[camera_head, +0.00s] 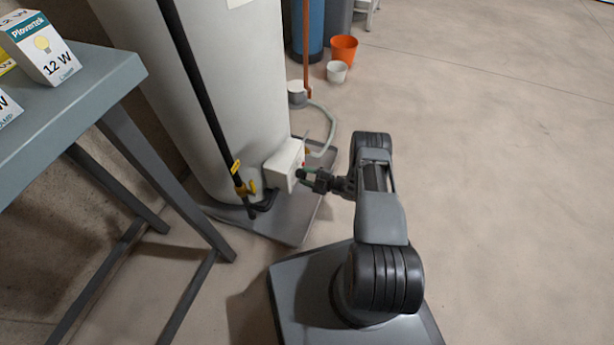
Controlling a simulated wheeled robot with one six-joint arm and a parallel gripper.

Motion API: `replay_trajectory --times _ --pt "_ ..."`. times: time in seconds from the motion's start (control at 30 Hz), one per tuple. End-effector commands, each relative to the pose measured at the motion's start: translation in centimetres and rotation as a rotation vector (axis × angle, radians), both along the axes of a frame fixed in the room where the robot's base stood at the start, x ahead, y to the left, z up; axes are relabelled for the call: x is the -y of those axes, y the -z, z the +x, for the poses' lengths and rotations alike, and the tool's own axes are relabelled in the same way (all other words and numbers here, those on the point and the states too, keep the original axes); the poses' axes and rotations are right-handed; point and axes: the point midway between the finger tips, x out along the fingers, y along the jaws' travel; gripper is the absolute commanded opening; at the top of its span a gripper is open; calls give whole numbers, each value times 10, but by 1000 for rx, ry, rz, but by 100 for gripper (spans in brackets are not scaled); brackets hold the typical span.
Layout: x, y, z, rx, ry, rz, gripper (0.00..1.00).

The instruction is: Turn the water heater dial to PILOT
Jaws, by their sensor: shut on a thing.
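The water heater (232,95) is a tall pale grey cylinder left of centre, standing on a grey base plate. A small white control box (284,163) sticks out low on its right side. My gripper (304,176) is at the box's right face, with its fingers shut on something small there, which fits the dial. The dial itself is hidden behind the fingers, and its setting and any markings cannot be read from this view.
A grey table (100,85) with bulb boxes (42,47) stands at left. Orange (344,48) and white (337,71) buckets stand behind. The floor at right is clear.

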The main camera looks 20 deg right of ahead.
Motion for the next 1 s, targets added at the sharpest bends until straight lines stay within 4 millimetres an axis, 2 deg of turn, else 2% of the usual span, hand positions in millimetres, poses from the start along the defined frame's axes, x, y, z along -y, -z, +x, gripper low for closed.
replay_trajectory --times 0.1,0.13,0.37,0.6,0.73,1.0 --pt "-1 2 -2 -6 -3 2 19" --pt "-1 2 -2 -7 -3 3 45" --pt "-1 1 -1 -4 -1 1 67" --pt "0 0 -1 -3 -1 1 68" --pt "7 -1 -5 -3 3 1 68" --pt "48 -2 -35 -3 6 1 68"
